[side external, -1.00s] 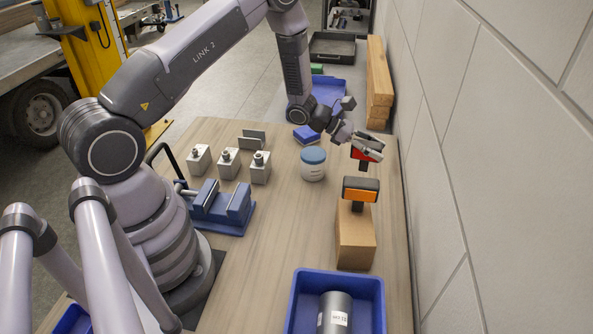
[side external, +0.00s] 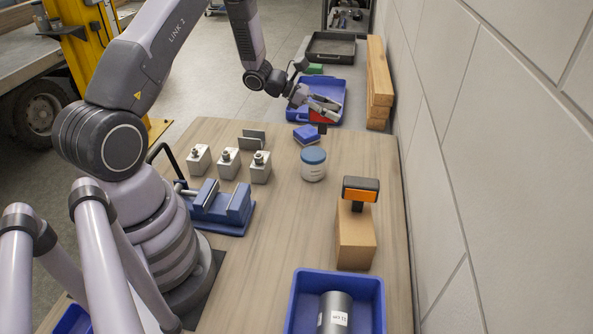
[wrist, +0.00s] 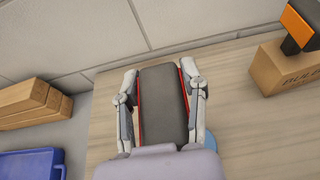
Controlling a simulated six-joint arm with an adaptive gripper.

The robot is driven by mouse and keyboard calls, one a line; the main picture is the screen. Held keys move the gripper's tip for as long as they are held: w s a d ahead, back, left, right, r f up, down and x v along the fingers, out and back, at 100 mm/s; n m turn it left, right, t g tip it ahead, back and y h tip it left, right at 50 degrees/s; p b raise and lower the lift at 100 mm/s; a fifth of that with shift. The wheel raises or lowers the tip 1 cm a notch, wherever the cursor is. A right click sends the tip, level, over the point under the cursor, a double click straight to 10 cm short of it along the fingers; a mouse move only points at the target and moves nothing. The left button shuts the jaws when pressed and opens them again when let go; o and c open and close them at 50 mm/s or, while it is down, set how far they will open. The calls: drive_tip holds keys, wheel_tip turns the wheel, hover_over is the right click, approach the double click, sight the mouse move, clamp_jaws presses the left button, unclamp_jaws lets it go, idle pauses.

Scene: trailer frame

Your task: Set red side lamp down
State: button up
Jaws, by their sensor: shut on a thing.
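My gripper (side external: 324,107) is shut on the red side lamp (side external: 318,117) near the far end of the workbench. In the side view only a red strip and a dark part of the lamp show under the fingers. In the wrist view the lamp's dark grey back (wrist: 163,103) with thin red edges sits between both fingers. The lamp appears held above the surface, in front of the far blue bin (side external: 338,84). An orange lamp (side external: 361,189) stands on a cardboard box (side external: 355,242) at the right.
A blue sponge-like block (side external: 306,135) and a white jar with blue lid (side external: 313,165) are close by. Metal blocks (side external: 228,163) and a blue vise (side external: 221,207) stand left. Wooden beams (side external: 379,80) lie by the wall. Bare bench lies right of the jar.

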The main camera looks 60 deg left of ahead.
drive_tip(key=shift+w+a+f, duration=0.3)
drive_tip(key=shift+w+f, duration=1.8)
drive_tip(key=shift+w, duration=0.1)
drive_tip(key=shift+w+a+f, duration=0.35)
drive_tip(key=shift+w+f, duration=1.8)
drive_tip(key=shift+w, duration=0.1)
drive_tip(key=shift+w+a+f, duration=0.3)
drive_tip(key=shift+w+f, duration=1.8)
drive_tip(key=shift+w, duration=0.1)
drive_tip(key=shift+f, duration=0.15)
drive_tip(key=o, duration=1.2)
drive_tip(key=shift+o, duration=0.2)
